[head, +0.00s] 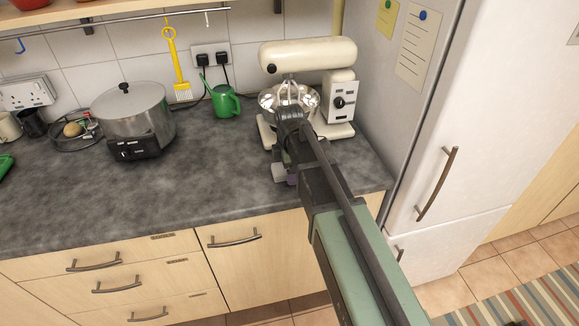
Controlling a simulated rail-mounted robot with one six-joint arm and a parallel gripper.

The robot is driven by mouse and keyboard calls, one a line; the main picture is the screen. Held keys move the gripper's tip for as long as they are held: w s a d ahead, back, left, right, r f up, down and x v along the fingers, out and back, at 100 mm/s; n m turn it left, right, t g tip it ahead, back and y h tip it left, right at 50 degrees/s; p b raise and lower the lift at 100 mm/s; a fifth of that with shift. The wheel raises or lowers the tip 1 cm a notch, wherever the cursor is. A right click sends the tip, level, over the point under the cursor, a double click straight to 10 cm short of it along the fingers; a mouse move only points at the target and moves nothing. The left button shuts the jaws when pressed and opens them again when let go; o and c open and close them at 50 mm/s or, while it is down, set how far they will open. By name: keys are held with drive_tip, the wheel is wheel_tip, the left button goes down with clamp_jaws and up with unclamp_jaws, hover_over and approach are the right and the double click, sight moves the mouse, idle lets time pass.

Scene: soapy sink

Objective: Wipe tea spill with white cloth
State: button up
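My gripper (285,175) points down over the counter, just in front of the stand mixer and near the counter's front right. My own arm and wrist cover much of it, and I cannot tell whether its fingers are open or shut. A small pale grey patch shows at its tip, and I cannot tell whether it is a finger or something held. I cannot make out a white cloth or a tea spill in this view. The dark mottled grey counter (215,180) may hide either behind my arm.
A cream stand mixer (308,55) with a metal bowl stands behind my gripper. A green watering can (225,101), a steel pot (133,112) on a black base and a wire basket (76,133) stand further left. The fridge (470,110) bounds the right. The counter's middle front is clear.

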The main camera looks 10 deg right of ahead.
wheel_tip(320, 180, up, 11)
drive_tip(key=p, duration=1.1)
drive_tip(key=s+d+m, duration=0.1)
drive_tip(key=s+m, duration=1.6)
drive_tip(key=m, duration=0.1)
drive_tip(key=shift+s+d, duration=0.15)
drive_tip(key=shift+s, duration=0.05)
drive_tip(key=shift+o, duration=0.2)
drive_tip(key=shift+f, duration=0.1)
drive_tip(key=shift+o, duration=0.3)
drive_tip(key=shift+w+d, duration=0.1)
